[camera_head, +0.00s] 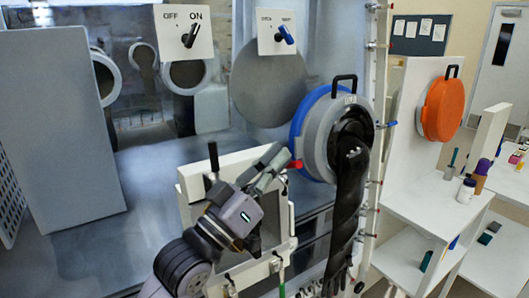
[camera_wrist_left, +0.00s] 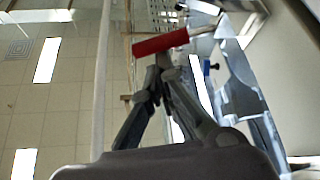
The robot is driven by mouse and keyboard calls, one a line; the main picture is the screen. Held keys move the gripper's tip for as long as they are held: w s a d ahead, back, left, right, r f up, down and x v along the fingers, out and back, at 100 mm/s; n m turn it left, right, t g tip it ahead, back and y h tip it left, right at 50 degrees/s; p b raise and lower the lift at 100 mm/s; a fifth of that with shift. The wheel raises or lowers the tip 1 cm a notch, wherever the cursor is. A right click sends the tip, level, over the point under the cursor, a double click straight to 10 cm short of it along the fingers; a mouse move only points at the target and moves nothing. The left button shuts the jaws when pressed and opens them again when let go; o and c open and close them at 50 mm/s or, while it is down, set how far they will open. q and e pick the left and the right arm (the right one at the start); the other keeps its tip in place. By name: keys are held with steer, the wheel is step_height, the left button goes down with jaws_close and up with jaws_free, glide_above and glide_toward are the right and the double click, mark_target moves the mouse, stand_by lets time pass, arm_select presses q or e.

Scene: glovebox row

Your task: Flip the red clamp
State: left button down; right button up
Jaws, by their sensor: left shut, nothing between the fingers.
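The red clamp (camera_head: 295,164) shows as a small red handle at the lower left of the blue-rimmed round port (camera_head: 325,135). In the left wrist view the red handle (camera_wrist_left: 161,43) lies slightly tilted across the space just beyond my fingertips. My left gripper (camera_head: 277,160) is just left of the handle, fingers pointing up and right. In the left wrist view its fingers (camera_wrist_left: 158,72) come together at the tips, with nothing held. I cannot tell whether the tips touch the handle. My right gripper is in neither view.
A black glove (camera_head: 348,210) hangs from the port. A white frame door with a black handle (camera_head: 213,157) stands behind my left gripper. An orange round cover (camera_head: 443,107) and white shelves (camera_head: 420,195) are farther right.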

arm_select(q)
steer(key=shift+s+d+f+m+g+h, duration=0.15)
steer(key=shift+m+g+h, duration=0.15)
steer(key=shift+m, duration=0.4)
steer(key=shift+b, duration=0.3)
